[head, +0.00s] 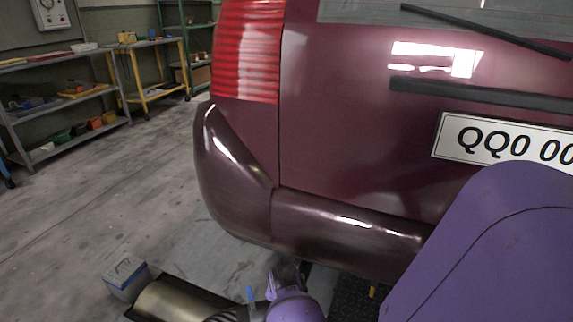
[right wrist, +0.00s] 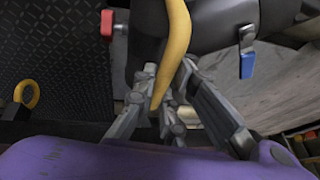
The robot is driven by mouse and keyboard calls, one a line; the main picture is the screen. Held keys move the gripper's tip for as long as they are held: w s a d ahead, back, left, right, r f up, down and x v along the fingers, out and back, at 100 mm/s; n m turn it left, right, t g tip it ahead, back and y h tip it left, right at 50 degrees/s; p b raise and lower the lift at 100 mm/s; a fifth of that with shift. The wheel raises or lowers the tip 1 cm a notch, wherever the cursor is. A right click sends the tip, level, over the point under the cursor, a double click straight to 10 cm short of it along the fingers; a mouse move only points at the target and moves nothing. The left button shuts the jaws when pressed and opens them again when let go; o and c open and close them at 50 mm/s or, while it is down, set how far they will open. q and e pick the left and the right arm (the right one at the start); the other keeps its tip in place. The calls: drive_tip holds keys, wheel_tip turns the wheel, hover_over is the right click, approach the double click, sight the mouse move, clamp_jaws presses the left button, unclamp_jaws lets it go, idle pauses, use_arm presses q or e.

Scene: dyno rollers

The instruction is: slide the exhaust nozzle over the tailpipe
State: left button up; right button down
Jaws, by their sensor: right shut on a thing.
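My right gripper (right wrist: 165,105) is shut on a curved yellow handle (right wrist: 176,45) in the right wrist view. The handle stands off a dark rounded body, which looks like the exhaust nozzle (right wrist: 215,22), with a blue-tipped clip lever (right wrist: 247,62) on its side. In the head view the purple right wrist (head: 295,306) is at the bottom edge, below the maroon car's rear bumper (head: 340,235). A blue tab (head: 250,293) shows just left of it. The nozzle's opening is hidden. I cannot make out the tailpipe in either view. My left gripper is out of view.
A brass-coloured cylinder (head: 170,300) and a grey box (head: 127,278) lie on the floor at lower left. Dark tread plate (head: 350,297) lies below the bumper; a yellow ring (right wrist: 27,95) stands beside it. Shelves (head: 62,95) line the far left. The floor between is clear.

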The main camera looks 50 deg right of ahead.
drive_tip(key=shift+w+d+r, duration=0.15)
drive_tip(key=shift+d, duration=0.15)
drive_tip(key=shift+w+d, duration=0.1)
drive_tip(key=shift+d, duration=0.35)
idle(0.6)
drive_tip(key=shift+w+d+t, duration=0.3)
drive_tip(key=shift+d, duration=0.6)
drive_tip(key=shift+w+d, duration=0.25)
drive_tip(key=shift+d, duration=0.75)
